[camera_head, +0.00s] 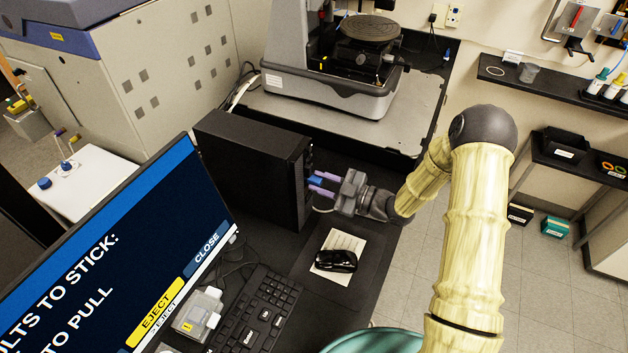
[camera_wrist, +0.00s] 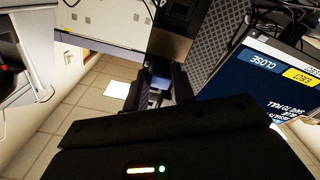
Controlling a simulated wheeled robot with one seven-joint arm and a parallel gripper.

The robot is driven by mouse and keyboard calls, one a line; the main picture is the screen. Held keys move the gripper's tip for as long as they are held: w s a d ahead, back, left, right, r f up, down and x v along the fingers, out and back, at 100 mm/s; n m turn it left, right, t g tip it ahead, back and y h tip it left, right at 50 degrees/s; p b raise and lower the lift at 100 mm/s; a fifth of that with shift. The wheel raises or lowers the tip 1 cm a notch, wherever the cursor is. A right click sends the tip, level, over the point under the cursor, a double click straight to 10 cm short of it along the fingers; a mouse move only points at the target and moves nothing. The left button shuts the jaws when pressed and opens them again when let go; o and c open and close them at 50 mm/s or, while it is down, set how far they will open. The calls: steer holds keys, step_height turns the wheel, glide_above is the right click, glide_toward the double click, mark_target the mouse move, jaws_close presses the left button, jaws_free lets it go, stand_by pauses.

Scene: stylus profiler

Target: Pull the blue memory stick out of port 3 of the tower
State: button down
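The black tower (camera_head: 240,165) stands on the dark desk, its port face turned right toward my gripper. My gripper (camera_head: 321,183) is level at that face, its two purple-tinted fingers apart, one on each side of the blue memory stick (camera_head: 314,182). The stick is small and partly hidden by the fingers, and its inner end is at the tower face. In the wrist view, my gripper (camera_wrist: 163,88) has its dark fingers on either side of a small bluish piece. I cannot tell if they press on it. The port number is not readable.
A monitor (camera_head: 150,250) with a yellow EJECT button stands at front left. The keyboard (camera_head: 255,310) and black mouse (camera_head: 336,260) lie in front of the tower. The profiler (camera_head: 330,90) stands behind. Floor is open to the right.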

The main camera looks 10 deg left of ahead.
mark_target(321, 183)
steer(key=shift+d, duration=0.15)
stand_by(0.6)
steer(key=shift+s+d, duration=0.1)
steer(key=shift+d, duration=0.2)
steer(key=shift+b+v, duration=0.35)
steer(key=shift+v, duration=1.7)
stand_by(0.5)
steer(key=shift+s+d+r+p, duration=0.3)
steer(key=shift+d+r, duration=0.2)
steer(key=shift+d, duration=0.25)
steer(key=shift+s+d+r+p, duration=0.25)
steer(key=shift+d+r, duration=0.25)
steer(key=shift+d, duration=0.3)
steer(key=shift+s+d+r+p, duration=0.3)
steer(key=shift+d+r, duration=0.2)
steer(key=shift+d, duration=0.25)
steer(key=shift+s+a, duration=0.1)
steer(key=shift+s, duration=0.05)
steer(key=shift+f, duration=0.15)
